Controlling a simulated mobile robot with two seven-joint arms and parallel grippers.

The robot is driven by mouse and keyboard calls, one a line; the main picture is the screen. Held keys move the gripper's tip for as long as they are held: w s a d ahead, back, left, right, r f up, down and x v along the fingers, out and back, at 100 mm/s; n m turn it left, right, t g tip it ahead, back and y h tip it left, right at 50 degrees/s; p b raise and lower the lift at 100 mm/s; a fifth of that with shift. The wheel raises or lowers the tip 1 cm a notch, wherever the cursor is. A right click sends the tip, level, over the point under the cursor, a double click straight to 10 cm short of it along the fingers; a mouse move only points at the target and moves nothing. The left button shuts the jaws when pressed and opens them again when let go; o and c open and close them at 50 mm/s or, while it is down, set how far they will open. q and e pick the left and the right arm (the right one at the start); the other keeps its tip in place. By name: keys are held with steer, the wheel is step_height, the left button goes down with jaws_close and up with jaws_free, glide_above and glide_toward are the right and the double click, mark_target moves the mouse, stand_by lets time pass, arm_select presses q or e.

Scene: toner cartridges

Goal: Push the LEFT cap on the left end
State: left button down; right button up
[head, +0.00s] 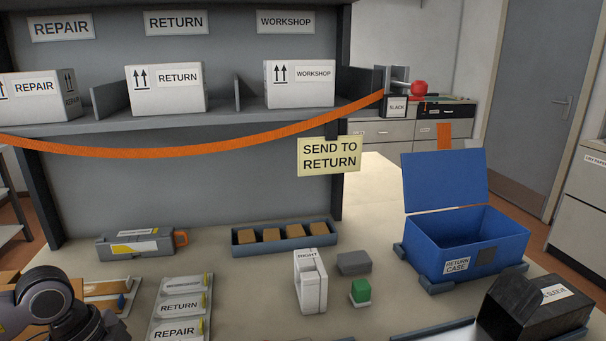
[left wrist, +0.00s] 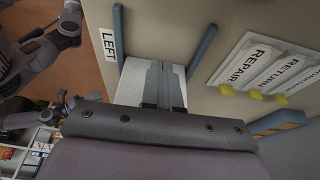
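In the left wrist view a pale, speckled block (left wrist: 133,82), apparently the left cap, lies directly under my left gripper (left wrist: 160,85). A white LEFT label (left wrist: 108,45) is just beside it. The grey fingers are close together over the block; whether they clamp it or only rest over it is unclear. No toner cartridge end can be made out there. In the head view only part of my left arm shows at the lower left, and its gripper is out of frame. The white RIGHT cap (head: 311,283) stands upright on the table. My right gripper is not in view.
Blue-grey rails (left wrist: 203,50) flank the block. REPAIR and RETURN tags (head: 178,308) lie near the arm. A grey tool with an orange handle (head: 135,243), a tray of brown blocks (head: 285,247), a blue return case (head: 465,240) and a black sleeve box (head: 530,305) occupy the table.

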arm_select(q)
step_height(320, 180, up, 5)
steer(key=shift+r+p, duration=0.2)
steer(key=shift+p, duration=0.8)
